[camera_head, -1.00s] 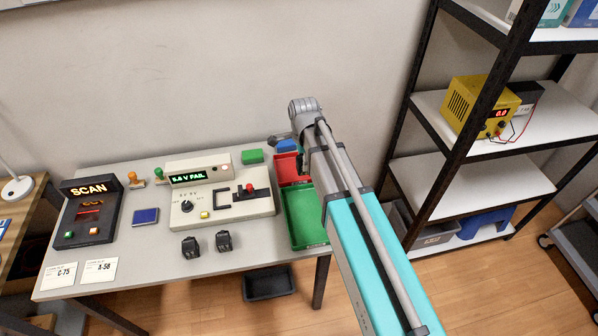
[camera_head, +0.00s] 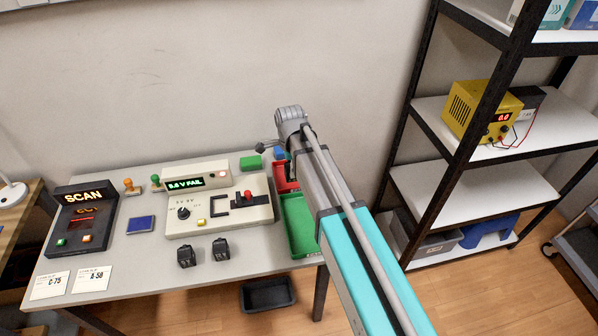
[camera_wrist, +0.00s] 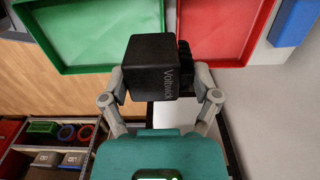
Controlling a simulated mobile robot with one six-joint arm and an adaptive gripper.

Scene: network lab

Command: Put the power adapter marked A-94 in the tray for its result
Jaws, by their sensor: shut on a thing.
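My gripper (camera_wrist: 160,86) is shut on a black power adapter (camera_wrist: 148,66) with "Voltwick" lettering; no A-94 mark shows on the side I see. In the wrist view the adapter is between the green tray (camera_wrist: 68,66) and the red tray (camera_wrist: 222,62). The green tray (camera_head: 303,228) and red tray (camera_head: 281,184) also show at the table's right end in the head view, where my arm hides the held adapter. The tester (camera_head: 220,210) display reads "5.6 V FAIL".
Two black adapters (camera_head: 186,254) (camera_head: 221,249) stand in front of the tester. A scanner (camera_head: 82,222), blue pad (camera_head: 140,225), and cards C-75 (camera_head: 50,284) and A-58 (camera_head: 92,279) are at left. A shelf (camera_head: 450,195) stands right.

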